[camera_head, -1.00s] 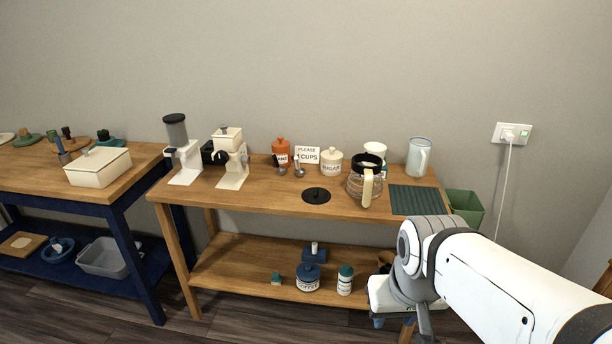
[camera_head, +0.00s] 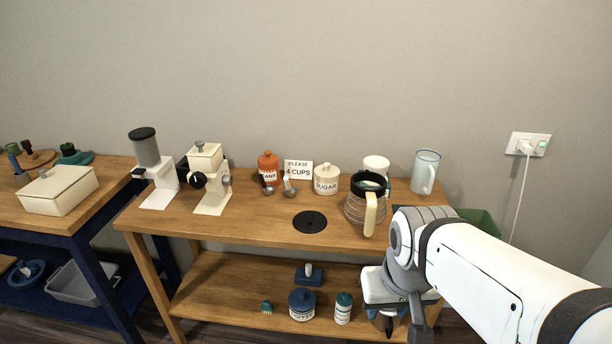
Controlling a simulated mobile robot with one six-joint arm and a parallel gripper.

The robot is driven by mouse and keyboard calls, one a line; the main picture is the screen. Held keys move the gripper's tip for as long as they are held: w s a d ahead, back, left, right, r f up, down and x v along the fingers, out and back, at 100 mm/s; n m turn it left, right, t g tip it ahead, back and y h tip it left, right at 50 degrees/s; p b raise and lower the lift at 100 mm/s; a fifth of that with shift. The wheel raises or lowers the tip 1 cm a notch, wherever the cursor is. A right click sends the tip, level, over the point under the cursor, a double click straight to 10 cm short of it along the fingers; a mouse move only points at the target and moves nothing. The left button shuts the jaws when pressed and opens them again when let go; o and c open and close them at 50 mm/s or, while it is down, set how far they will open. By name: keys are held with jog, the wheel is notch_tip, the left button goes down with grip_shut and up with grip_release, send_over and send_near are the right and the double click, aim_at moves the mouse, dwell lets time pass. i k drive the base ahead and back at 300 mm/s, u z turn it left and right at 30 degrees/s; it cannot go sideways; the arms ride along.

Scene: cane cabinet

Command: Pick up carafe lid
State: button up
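The carafe lid (camera_head: 310,221) is a flat black disc with a small knob, lying on the wooden table top near its front edge. The glass carafe (camera_head: 362,208) stands to its right, with an open dark rim and a cream handle. My gripper (camera_head: 402,325) is at the lower right, in front of the table and to the right of the lid, apart from it. It points down and its tips are partly cut off by my arm and the frame, so its opening is unclear.
Behind the lid stand an orange jar (camera_head: 268,166), metal scoops, a small sign (camera_head: 298,174) and a sugar jar (camera_head: 327,180). A glass pitcher (camera_head: 425,172) is at the back right. Bare table lies left of the lid.

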aim_at(307, 222)
jog(key=i, duration=1.05)
jog(key=u, duration=0.05)
